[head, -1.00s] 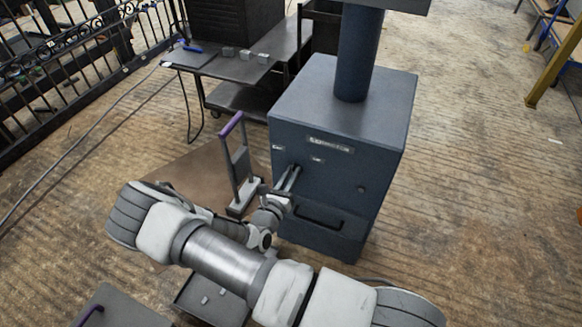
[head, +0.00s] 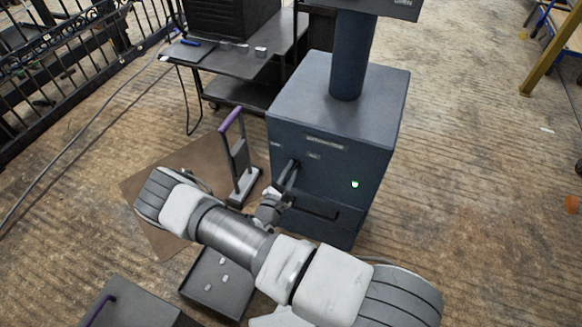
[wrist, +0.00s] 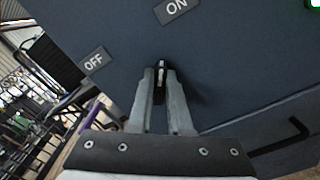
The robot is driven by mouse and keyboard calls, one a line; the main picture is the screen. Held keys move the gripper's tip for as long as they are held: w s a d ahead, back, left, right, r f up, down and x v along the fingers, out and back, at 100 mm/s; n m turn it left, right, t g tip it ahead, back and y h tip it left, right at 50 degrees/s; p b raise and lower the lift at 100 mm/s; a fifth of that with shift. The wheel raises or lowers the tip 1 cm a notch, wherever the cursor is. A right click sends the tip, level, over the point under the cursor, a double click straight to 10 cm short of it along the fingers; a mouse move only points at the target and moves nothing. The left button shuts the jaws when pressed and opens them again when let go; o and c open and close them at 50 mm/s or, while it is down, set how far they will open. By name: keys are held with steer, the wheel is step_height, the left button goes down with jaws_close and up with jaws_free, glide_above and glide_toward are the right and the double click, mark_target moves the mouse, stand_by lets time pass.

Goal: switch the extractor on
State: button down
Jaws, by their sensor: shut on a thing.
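The extractor (head: 315,165) is a dark blue box with a thick round duct rising from its top. A green light (head: 355,184) glows on its front, and its edge also shows at the top right of the wrist view (wrist: 314,3). The wrist view shows an ON label (wrist: 176,9) above and an OFF label (wrist: 93,61) to the left. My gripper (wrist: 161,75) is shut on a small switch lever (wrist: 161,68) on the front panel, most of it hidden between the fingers. In the head view my gripper (head: 289,175) meets the panel's left side.
A grey stand with a purple handle (head: 232,118) stands just left of the extractor, on a brown mat (head: 150,190). A dark tray (head: 235,295) with small pieces lies below my arm. A workbench (head: 250,58) stands behind.

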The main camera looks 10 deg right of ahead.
steer(key=shift+m, duration=0.5)
steer(key=c, duration=0.8)
jaws_free()
steer(key=shift+c, duration=0.2)
steer(key=p+v, duration=0.2)
steer(key=v, duration=1.5)
steer(key=shift+s, duration=0.15)
steer(key=shift+a+r, duration=0.1)
